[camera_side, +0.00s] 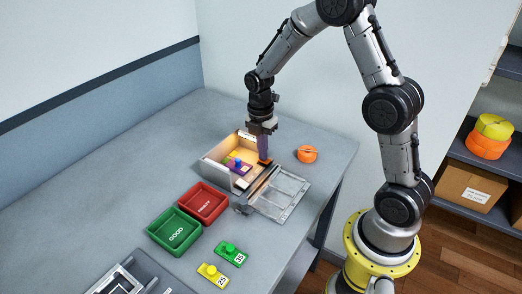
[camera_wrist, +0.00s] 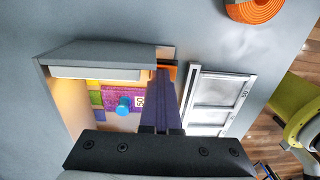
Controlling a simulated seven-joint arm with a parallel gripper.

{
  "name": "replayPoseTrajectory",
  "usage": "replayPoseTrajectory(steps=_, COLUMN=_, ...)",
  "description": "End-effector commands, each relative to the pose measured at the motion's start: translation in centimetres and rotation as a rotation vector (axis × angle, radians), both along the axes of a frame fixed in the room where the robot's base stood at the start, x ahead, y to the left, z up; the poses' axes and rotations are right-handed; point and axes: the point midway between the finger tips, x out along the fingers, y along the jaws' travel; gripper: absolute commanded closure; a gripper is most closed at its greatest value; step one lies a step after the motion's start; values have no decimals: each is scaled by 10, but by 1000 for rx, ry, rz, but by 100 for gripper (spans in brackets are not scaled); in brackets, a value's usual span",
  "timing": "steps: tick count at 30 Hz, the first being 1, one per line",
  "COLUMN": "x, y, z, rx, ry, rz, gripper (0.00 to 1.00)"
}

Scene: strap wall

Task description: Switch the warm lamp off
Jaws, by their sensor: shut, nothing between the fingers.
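The warm lamp itself I cannot pick out for certain. A warm yellow glow lights the inside of an open box (camera_side: 214,168), strongest at its left side in the wrist view (camera_wrist: 50,98). A pale bar (camera_wrist: 95,72) runs along the box's back wall there. My gripper (camera_side: 265,158) points down at the box's right edge, its fingers shut and empty. In the wrist view the fingertips (camera_wrist: 164,88) meet beside a small orange part (camera_wrist: 172,70) on that edge. The fingers partly cover this part, so I cannot tell whether they touch it.
Inside the box lies a purple block with a blue knob (camera_wrist: 123,105). A framed panel (camera_side: 283,197) lies right of the box, and an orange strap roll (camera_side: 307,154) behind it. Red (camera_side: 191,194) and green (camera_side: 160,237) trays and knobbed weights (camera_side: 228,250) stand in front.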

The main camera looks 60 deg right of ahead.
Motion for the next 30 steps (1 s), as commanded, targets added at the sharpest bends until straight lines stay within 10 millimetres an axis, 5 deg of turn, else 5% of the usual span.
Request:
replayPoseTrajectory(steps=17, x=-12, y=0, z=3, rx=3, ry=15, rz=0, gripper=100)
replayPoseTrajectory(steps=30, x=-5, y=0, z=86, rx=1, ry=6, rz=0, gripper=100)
